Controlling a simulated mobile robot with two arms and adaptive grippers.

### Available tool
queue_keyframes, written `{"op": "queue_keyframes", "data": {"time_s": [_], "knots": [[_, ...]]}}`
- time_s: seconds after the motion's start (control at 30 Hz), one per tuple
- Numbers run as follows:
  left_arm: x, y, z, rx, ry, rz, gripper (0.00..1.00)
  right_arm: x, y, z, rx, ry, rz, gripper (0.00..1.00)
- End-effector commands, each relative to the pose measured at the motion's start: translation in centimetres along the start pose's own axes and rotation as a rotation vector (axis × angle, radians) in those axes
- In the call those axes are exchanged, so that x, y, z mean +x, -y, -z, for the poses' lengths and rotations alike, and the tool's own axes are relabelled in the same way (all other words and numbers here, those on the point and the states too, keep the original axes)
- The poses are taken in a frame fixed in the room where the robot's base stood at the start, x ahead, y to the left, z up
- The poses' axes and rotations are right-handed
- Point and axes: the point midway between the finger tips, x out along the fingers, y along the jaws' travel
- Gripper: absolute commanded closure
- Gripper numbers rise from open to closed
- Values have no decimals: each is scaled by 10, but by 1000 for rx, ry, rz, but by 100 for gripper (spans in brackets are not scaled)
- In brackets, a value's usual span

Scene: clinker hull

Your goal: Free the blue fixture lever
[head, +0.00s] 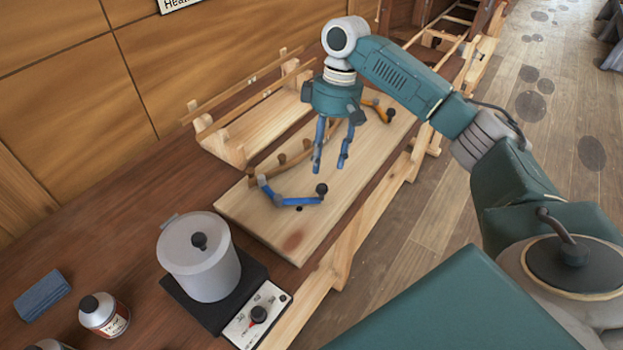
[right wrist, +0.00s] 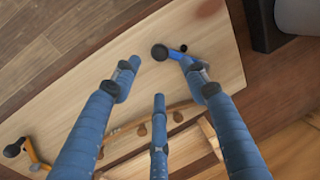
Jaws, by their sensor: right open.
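The blue fixture lever (head: 296,201) lies low over the near part of a pale wooden board (head: 255,215), with a black knob (head: 321,189) at its right end and a grey pivot at its left. My right gripper (head: 330,168) is open and empty, pointing down above the board, just above and beyond the knob. In the right wrist view the lever (right wrist: 178,55) shows past the spread blue fingers (right wrist: 160,85), its knob between the two outer fingertips. One finger hides the rest of the lever. No finger visibly touches it. My left gripper is out of view.
A curved wooden strip (head: 284,160) with pegs crosses the board. An orange lever (head: 378,108) with dark ends is at its far end. A grey lidded pot (head: 199,262) on a black heater (head: 256,313) stands nearer. A bottle (head: 104,314) and blue block (head: 42,295) sit left.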

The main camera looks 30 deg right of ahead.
Motion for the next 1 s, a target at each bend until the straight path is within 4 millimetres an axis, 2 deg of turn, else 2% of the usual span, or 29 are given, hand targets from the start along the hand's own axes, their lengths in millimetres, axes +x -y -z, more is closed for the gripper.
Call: {"op": "queue_keyframes", "data": {"time_s": [0.17, 0.3, 0.4, 0.57, 0.8, 1.0], "knots": [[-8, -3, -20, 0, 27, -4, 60, 24, 0, -2, 1, 7, 0, 56], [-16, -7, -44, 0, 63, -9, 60, 51, 1, -2, 0, 6, 1, 56], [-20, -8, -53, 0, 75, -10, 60, 69, 1, -2, 0, 6, 1, 56], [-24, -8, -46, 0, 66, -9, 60, 92, 1, -1, -1, 4, 0, 56], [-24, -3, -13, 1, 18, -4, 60, 105, 0, -1, -1, 2, -1, 56], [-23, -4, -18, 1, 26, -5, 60, 106, 0, -1, -1, 1, -1, 56]]}}
